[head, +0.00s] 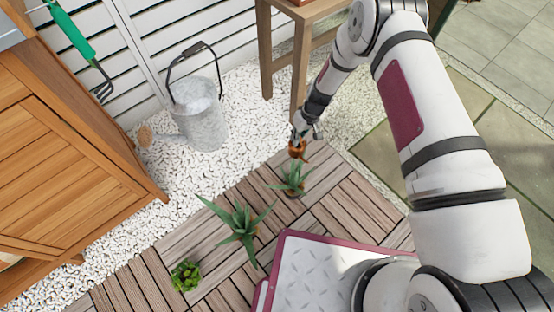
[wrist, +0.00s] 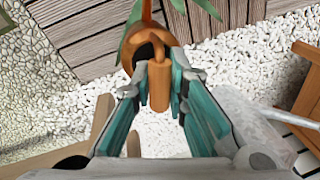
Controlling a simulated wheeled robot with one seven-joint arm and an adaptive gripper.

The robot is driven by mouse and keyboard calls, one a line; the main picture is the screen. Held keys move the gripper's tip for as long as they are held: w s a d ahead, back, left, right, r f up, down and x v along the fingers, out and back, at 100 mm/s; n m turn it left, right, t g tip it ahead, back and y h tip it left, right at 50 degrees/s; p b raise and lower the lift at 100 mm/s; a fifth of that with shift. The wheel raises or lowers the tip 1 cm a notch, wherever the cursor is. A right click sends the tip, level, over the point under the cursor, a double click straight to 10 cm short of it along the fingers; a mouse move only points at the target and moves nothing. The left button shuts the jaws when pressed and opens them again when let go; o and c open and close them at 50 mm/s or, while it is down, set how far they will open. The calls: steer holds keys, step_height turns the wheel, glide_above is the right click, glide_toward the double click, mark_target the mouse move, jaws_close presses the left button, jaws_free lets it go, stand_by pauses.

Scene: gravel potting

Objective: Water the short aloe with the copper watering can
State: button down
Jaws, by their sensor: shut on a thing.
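The copper watering can (head: 298,151) is at the far end of the wooden deck, and it also shows in the wrist view (wrist: 135,42). My gripper (head: 300,132) is shut on its handle (wrist: 158,88), between the two teal-lined fingers (wrist: 160,75). The can's spout points toward a small aloe (head: 292,178) just in front of it, whose leaves show at the top of the wrist view (wrist: 198,8). I cannot tell how high the can is above the deck. A larger, taller aloe (head: 240,222) stands nearer to me. The aloes' pots are mostly hidden by leaves.
A round green succulent (head: 185,276) sits at the near left of the deck (head: 337,190). A wooden cabinet (head: 85,150) is at left, and a wooden table (head: 266,50) stands close behind my gripper.

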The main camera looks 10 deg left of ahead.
steer(key=s+a+f+n+b, duration=0.1)
steer(key=a+f+n+b, duration=0.1)
steer(key=a+f+b, duration=0.5)
steer(key=x, duration=0.6)
steer(key=shift+s+d, duration=0.2)
steer(key=shift+f, duration=0.1)
steer(key=shift+s+d+r+n+t+y+b, duration=0.15)
steer(key=shift+s+d+r+t+y+b, duration=0.15)
steer(key=shift+s+d+t+y, duration=0.4)
steer(key=shift+s+d+r+n+t+y+b, duration=0.2)
steer(key=shift+s+d+t+y+b, duration=0.2)
steer(key=shift+t+y, duration=0.6)
steer(key=shift+s+d+r+n+t+y+b, duration=0.2)
steer(key=shift+s+d+t+y+b, duration=0.25)
steer(key=shift+t+y, duration=0.35)
steer(key=shift+d+r, duration=0.1)
steer(key=shift+r, duration=0.05)
stand_by(0.3)
stand_by(1.0)
